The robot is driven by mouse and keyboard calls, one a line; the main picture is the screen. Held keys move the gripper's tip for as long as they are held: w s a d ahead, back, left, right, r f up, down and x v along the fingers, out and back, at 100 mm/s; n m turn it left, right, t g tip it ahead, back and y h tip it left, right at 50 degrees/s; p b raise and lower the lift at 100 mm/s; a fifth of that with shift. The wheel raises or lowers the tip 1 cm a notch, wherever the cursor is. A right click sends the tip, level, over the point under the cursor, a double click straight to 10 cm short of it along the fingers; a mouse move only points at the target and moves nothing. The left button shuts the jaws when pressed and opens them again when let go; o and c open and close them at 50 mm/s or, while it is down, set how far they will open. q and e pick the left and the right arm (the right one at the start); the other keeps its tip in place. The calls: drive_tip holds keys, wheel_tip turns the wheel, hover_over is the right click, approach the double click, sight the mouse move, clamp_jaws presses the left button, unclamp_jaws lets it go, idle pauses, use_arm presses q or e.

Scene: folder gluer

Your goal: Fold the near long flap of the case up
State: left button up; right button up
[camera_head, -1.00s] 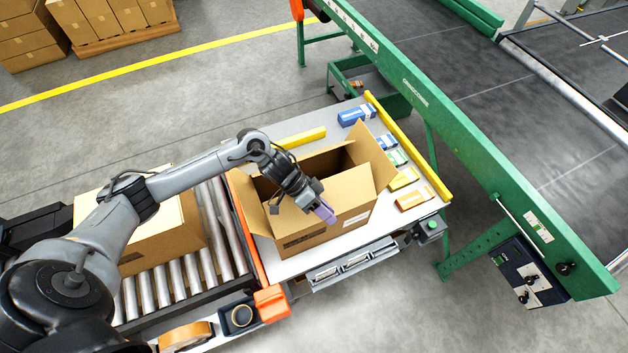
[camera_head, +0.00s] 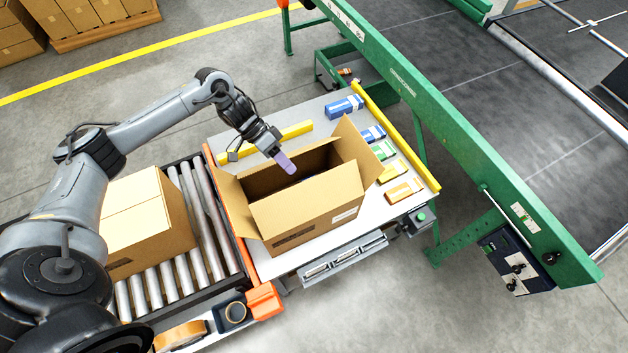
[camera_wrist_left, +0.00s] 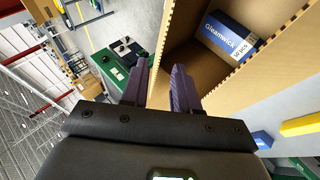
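The case (camera_head: 310,208) is an open brown carton on the white table. Its left end flap (camera_head: 230,203) leans outward and its right end flap (camera_head: 355,148) stands up. The near long panel (camera_head: 300,205) rises upright in the head view; I cannot tell clearly where wall ends and flap begins. My left gripper (camera_head: 287,164), with purple fingers, hangs over the case's opening, toward its far side. In the left wrist view its fingers (camera_wrist_left: 160,88) are apart with nothing held. A cardboard edge shows beyond the gap. A blue carton (camera_wrist_left: 225,38) lies inside the case. My right gripper is out of view.
A yellow bar (camera_head: 278,137) lies behind the case. Several small cartons, one blue (camera_head: 343,106), lie along the right, beside a yellow rail (camera_head: 400,140). A closed carton (camera_head: 145,225) sits on rollers at left. A green conveyor frame (camera_head: 450,130) runs at right.

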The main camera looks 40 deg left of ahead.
sight(309, 187)
use_arm(q)
drive_tip(key=x, duration=1)
drive_tip(key=shift+w+d+f, duration=0.1)
drive_tip(key=shift+d+f, duration=0.05)
drive_tip(key=shift+f, duration=0.05)
clamp_jaws()
idle(1.2)
